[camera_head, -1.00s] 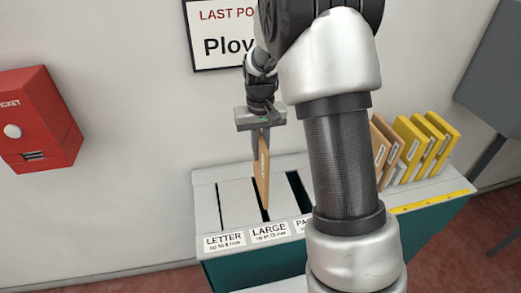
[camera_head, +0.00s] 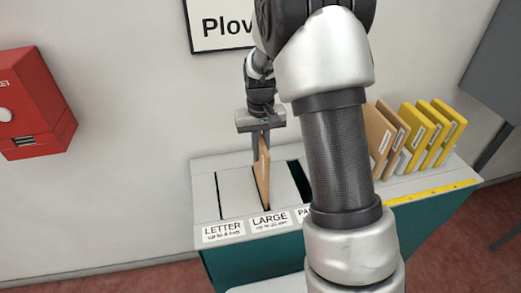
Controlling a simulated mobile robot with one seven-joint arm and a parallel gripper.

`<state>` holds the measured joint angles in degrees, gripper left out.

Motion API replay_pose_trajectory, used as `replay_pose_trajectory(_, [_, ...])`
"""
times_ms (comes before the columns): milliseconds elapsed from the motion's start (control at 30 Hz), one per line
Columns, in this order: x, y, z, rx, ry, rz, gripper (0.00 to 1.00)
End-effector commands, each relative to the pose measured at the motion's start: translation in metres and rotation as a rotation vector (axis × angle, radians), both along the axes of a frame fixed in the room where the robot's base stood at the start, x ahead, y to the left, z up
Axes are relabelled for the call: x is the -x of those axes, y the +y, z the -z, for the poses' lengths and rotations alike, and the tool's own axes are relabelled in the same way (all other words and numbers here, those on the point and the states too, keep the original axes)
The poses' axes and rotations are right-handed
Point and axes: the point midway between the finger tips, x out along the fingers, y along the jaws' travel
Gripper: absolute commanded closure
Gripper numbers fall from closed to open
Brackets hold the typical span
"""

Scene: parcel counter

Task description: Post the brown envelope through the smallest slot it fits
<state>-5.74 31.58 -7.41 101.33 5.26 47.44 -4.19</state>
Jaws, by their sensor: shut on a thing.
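The brown envelope (camera_head: 263,178) is held upright, edge-on to the view, over the slot behind the LARGE label (camera_head: 269,220). Its lower end is at the slot, and I cannot tell how far it is inside. My gripper (camera_head: 262,140) is shut on its upper end. The narrow LETTER slot (camera_head: 218,195) is to the left. The wider, dark slot (camera_head: 300,180) to the right has a label starting "PA", partly hidden by my arm. All three slots are in the pale counter top (camera_head: 205,180).
Several brown and yellow envelopes (camera_head: 415,135) stand in a row at the right of the counter. A yellow measuring strip (camera_head: 432,196) runs along the front edge there. A red ticket box (camera_head: 35,105) and a sign (camera_head: 215,27) are on the wall.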

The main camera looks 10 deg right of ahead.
Motion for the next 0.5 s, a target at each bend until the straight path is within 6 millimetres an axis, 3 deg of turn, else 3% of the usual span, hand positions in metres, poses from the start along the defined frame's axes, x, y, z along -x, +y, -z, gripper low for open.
replay_pose_trajectory(500, [0.0, 0.0, 0.034, 0.0, 0.0, 0.001, 1.0])
